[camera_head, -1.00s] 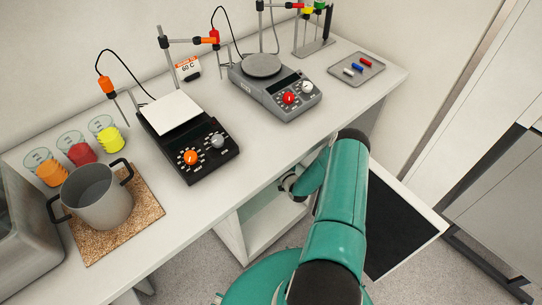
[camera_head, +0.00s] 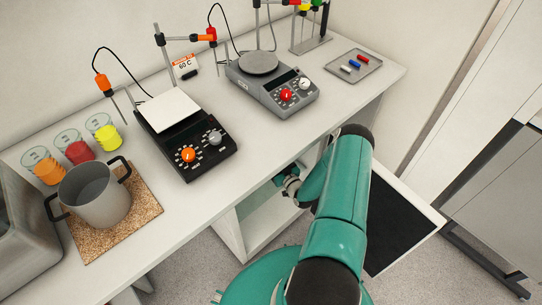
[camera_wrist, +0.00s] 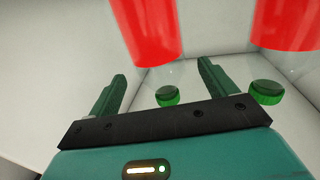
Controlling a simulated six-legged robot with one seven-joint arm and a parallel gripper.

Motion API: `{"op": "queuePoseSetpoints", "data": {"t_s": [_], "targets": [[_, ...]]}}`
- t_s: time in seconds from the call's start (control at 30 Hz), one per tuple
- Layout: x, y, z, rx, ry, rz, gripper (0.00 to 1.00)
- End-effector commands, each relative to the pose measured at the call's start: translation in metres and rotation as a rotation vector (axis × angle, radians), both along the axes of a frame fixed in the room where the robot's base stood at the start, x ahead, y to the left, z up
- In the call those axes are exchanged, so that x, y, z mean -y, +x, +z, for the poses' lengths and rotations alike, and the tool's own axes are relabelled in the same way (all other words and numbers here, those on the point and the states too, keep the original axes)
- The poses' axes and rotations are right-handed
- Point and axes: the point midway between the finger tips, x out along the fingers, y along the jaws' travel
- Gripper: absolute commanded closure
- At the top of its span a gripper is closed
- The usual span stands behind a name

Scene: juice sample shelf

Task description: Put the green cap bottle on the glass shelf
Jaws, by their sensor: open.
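In the wrist view, two green caps show: one green cap (camera_wrist: 167,96) lies between the finger lines, and another green cap (camera_wrist: 266,93) is to the right, outside the right finger. Red cylinders (camera_wrist: 147,28) and (camera_wrist: 286,22) appear above them at the top edge, with clear material between red and green. My gripper (camera_wrist: 162,70) is open, its dark green fingers apart with nothing clearly held between them. In the head view, my gripper (camera_head: 286,177) is at the opening under the counter, partly hidden by my arm. I cannot make out the glass shelf for certain.
White compartment walls (camera_wrist: 45,60) surround the fingers closely. The white counter (camera_head: 215,205) above holds a black hotplate (camera_head: 187,150), a grey stirrer (camera_head: 275,97), a pot (camera_head: 95,195), several coloured beakers and a small tray (camera_head: 355,66).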

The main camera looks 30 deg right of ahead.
Motion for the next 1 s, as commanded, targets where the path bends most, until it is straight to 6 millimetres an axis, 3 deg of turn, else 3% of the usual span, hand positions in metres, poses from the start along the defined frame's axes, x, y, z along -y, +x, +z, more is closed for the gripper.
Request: {"op": "queuePoseSetpoints", "data": {"t_s": [0.2, 0.4, 1.0], "targets": [[-0.003, -0.048, 0.0, -0.002, 0.002, 0.0, 0.16], [-0.004, -0.071, 0.0, 0.0, 0.001, -0.001, 0.16], [-0.002, -0.069, 0.006, -0.019, -0.012, 0.008, 0.16]]}}
